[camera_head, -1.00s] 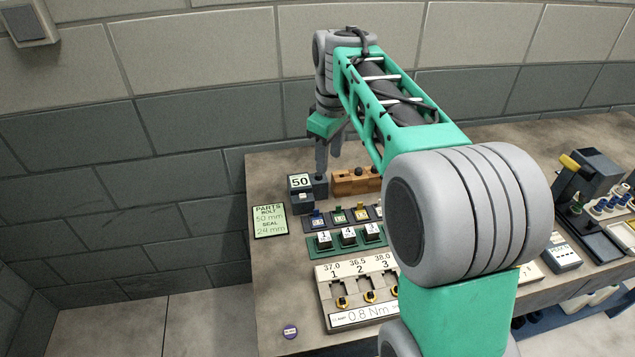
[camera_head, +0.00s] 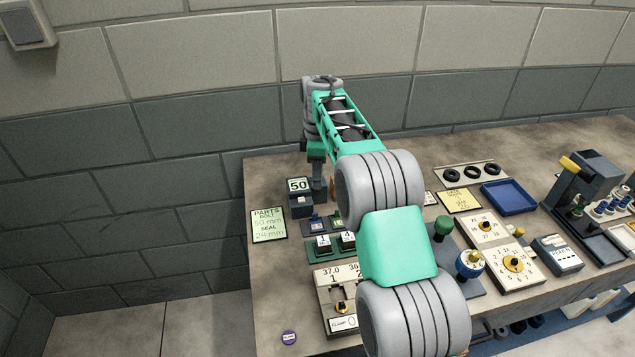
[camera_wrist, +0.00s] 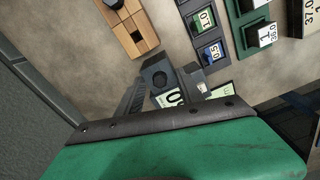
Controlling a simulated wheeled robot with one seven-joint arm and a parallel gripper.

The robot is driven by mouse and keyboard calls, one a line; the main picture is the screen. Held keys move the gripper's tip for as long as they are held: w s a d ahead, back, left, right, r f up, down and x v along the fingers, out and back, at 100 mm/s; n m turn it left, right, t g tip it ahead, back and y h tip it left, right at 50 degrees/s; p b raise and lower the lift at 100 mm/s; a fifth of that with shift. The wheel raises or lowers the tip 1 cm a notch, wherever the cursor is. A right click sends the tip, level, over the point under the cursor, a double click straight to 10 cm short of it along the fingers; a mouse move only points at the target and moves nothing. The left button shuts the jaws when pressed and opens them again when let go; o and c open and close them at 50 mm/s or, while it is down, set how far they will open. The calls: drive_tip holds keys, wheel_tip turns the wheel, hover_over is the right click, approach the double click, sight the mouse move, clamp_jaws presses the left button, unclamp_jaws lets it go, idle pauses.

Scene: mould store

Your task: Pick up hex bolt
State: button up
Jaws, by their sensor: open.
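My gripper (camera_head: 317,188) points down at the far left of the bench, beside the stand labelled 50 (camera_head: 299,185). In the wrist view, the open fingers of my gripper (camera_wrist: 165,86) lie either side of a dark grey block (camera_wrist: 148,72). A darker round form on its top may be the hex bolt (camera_wrist: 159,79); I cannot make out its shape for sure. The 50 label (camera_wrist: 173,98) shows partly beside it. I cannot tell whether the fingers touch anything. In the head view my arm and fingers hide the bolt's place.
A wooden block (camera_wrist: 132,24) stands close to the grey block. Small labelled bins (camera_wrist: 208,52) and a green tray (camera_wrist: 240,45) lie beside it. The parts card (camera_head: 268,225) lies at the left edge. A blue tray (camera_head: 509,197) stands further right. The wall is close behind.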

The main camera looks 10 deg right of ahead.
clamp_jaws()
idle(0.4)
